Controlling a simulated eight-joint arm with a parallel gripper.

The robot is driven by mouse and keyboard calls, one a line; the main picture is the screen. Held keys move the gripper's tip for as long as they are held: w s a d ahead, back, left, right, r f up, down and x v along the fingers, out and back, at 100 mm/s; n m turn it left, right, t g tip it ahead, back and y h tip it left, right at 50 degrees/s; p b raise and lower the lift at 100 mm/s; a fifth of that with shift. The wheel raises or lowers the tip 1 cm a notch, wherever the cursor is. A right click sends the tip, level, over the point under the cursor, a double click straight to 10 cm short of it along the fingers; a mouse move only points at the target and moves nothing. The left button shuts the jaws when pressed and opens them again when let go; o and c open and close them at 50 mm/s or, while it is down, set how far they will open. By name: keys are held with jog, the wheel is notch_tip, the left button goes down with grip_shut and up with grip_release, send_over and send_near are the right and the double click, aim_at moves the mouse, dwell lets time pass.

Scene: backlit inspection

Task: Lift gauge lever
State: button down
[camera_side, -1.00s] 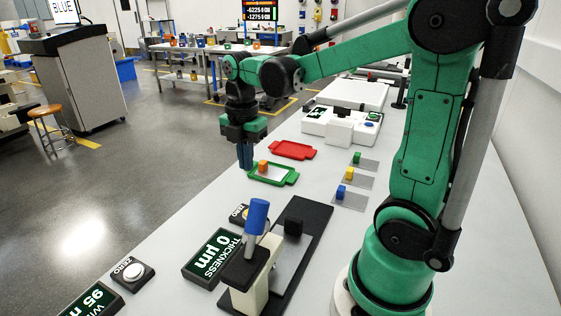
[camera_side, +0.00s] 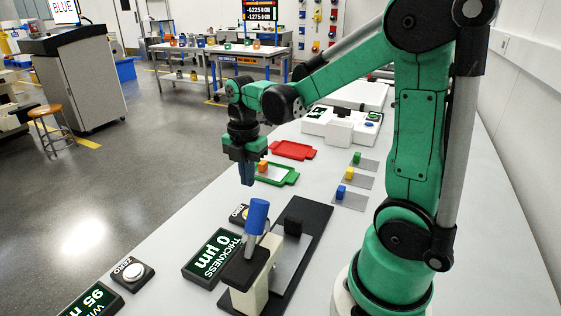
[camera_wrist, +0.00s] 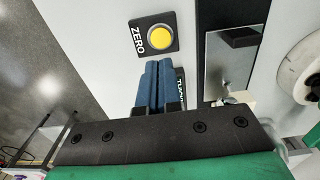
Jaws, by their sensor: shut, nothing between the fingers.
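The thickness gauge has a pale body (camera_side: 252,293) on a black base (camera_side: 313,228), with a blue-gripped lever (camera_side: 257,217) standing up, tilted slightly. Its display (camera_side: 211,257) reads 0 µm. My gripper (camera_side: 246,181) is shut and empty, its blue fingers pointing down in the air beyond the lever and apart from it. In the wrist view my gripper (camera_wrist: 157,66) covers most of the display, and the gauge's metal plate (camera_wrist: 230,65) lies to the right. The lever's blue grip cannot be made out there.
A yellow ZERO button (camera_wrist: 160,37) lies close to the fingers in the wrist view. A white ZERO button (camera_side: 132,272) and another display (camera_side: 93,300) stand at the front left. Green (camera_side: 289,180) and red (camera_side: 292,150) trays and small blocks on grey plates lie farther back.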

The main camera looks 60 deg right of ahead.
jog(key=c, duration=1.2)
grip_release()
jog(key=o, duration=0.3)
jog(key=shift+r, duration=0.35)
jog(key=o, duration=0.4)
jog(key=r, duration=1.3)
jog(key=shift+s+r, duration=0.2)
jog(key=shift+r, duration=0.15)
jog(key=shift+c, duration=0.2)
jog(key=m+y, duration=0.2)
jog(key=y, duration=0.7)
send_over(260, 201)
jog(key=d, duration=0.3)
jog(key=shift+t, duration=0.3)
notch_tip(260, 201, down, 4)
jog(key=shift+s+a+f, duration=0.1)
jog(key=shift+a+f, duration=0.05)
jog(key=shift+f, duration=0.05)
jog(key=shift+a+f, duration=0.2)
jog(key=shift+f, duration=0.4)
jog(key=shift+x, duration=2.6)
